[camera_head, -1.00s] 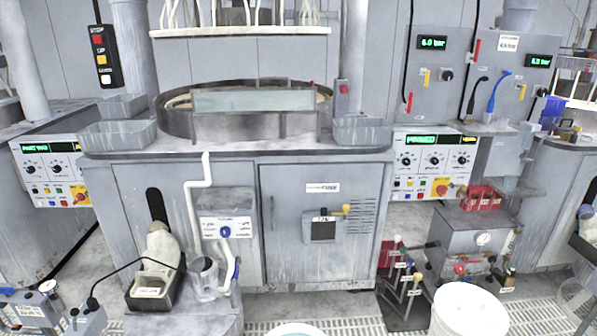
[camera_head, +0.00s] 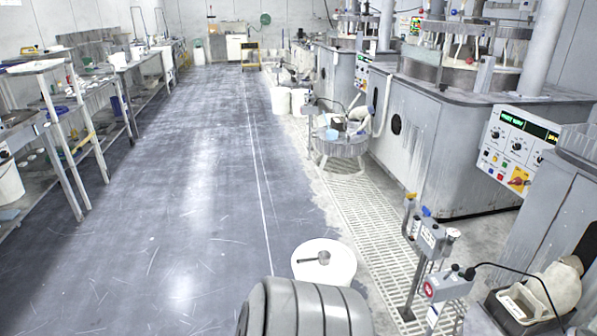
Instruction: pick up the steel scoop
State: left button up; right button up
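A small steel scoop (camera_head: 323,258) lies on the round white top of a bucket (camera_head: 340,272) in the lower middle of the head view. Its round bowl is to the right and its dark handle points left. Nothing covers the scoop. Neither of my grippers shows in this view.
A wide grey aisle floor (camera_head: 150,210) is clear on the left. Benches (camera_head: 40,68) line its left side. Right of the bucket are a floor grating (camera_head: 385,220), a valve stand (camera_head: 425,245) and large grey polishing machines (camera_head: 440,140).

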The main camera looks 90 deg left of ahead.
aim_at(323, 256)
jog(key=j+u, duration=0.1)
jog(key=u, duration=2.5)
